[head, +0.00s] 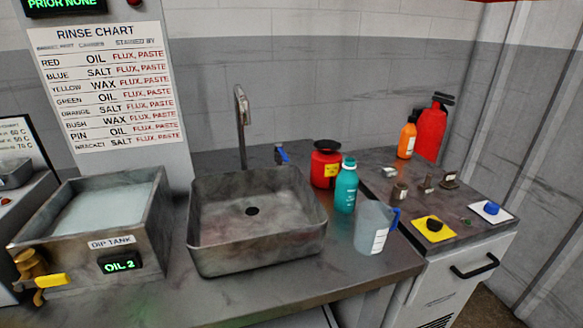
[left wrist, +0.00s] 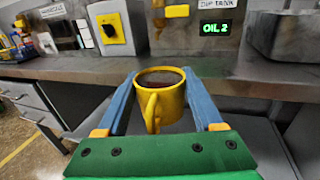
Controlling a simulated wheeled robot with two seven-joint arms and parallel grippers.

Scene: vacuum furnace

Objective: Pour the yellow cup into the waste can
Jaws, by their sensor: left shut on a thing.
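The yellow cup (left wrist: 162,95) is upright between the blue fingers of my left gripper (left wrist: 168,100) in the left wrist view. The gripper is shut on it, and the cup's handle faces the camera. Dark liquid shows inside the cup. The cup is in front of the bench edge. Neither the cup nor my left gripper shows in the head view. In the head view a red can (head: 325,165) with a dark top and yellow label stands on the bench right of the sink; it looks like the waste can. My right gripper is not in view.
The dip tank (head: 150,262) reads OIL 2 and stands left of the sink (head: 257,255). A teal bottle (head: 346,190) and a clear jug (head: 374,228) stand close in front of the red can. An orange bottle (head: 407,138) and red extinguisher (head: 431,130) are farther right.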

